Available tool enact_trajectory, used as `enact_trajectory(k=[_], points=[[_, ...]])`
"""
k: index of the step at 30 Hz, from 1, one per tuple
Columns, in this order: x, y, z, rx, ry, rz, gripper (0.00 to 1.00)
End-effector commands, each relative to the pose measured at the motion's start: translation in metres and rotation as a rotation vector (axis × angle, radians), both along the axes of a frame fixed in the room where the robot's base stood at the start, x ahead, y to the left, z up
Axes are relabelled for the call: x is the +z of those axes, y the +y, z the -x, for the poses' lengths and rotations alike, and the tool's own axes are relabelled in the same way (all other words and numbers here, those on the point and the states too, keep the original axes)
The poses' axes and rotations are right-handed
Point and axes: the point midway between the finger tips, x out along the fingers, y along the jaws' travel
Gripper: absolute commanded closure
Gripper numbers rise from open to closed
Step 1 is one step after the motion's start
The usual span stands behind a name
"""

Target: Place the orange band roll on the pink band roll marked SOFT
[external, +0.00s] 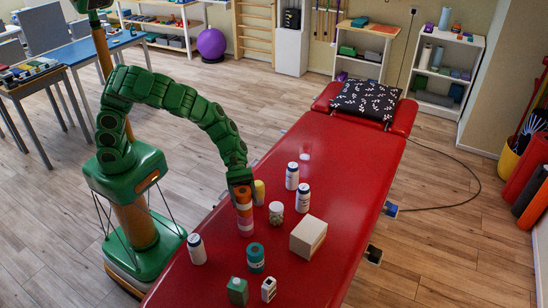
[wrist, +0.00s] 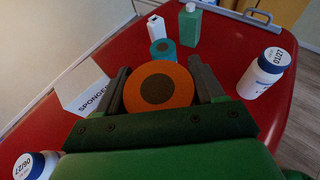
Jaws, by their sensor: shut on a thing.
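The orange band roll (external: 242,197) is upright between the fingers of my gripper (external: 240,184), over the red treatment table (external: 345,150). In the wrist view the orange roll (wrist: 178,76) shows its round top and dark centre, with a finger of my gripper (wrist: 160,88) on each side. The pink band roll (external: 245,225) stands on the table directly below the orange roll, in line with it. The two look stacked, but I cannot tell whether they touch. The pink roll is hidden in the wrist view, and its SOFT marking is not readable.
A teal roll (external: 256,262), a green bottle (external: 237,291) and a small white container (external: 268,290) stand in front. A beige box (external: 308,236), a jar (external: 276,213) and white bottles (external: 303,198) are to the right. Another white bottle (external: 196,250) is at the left. A yellow item (external: 259,190) is close behind.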

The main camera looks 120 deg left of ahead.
Motion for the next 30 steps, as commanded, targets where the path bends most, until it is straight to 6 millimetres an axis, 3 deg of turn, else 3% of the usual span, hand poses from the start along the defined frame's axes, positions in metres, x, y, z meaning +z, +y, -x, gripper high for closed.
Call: enact_trajectory(k=[15,16,20,30], points=[[-0.0100,0.0003,-0.0004,0.001,-0.002,-0.002,0.75],[-0.0100,0.0003,-0.0004,0.001,-0.002,-0.002,0.30],[-0.0098,0.0002,-0.0004,0.001,-0.002,-0.002,0.10],[-0.0090,0.0002,-0.0004,0.001,-0.002,-0.002,0.07]])
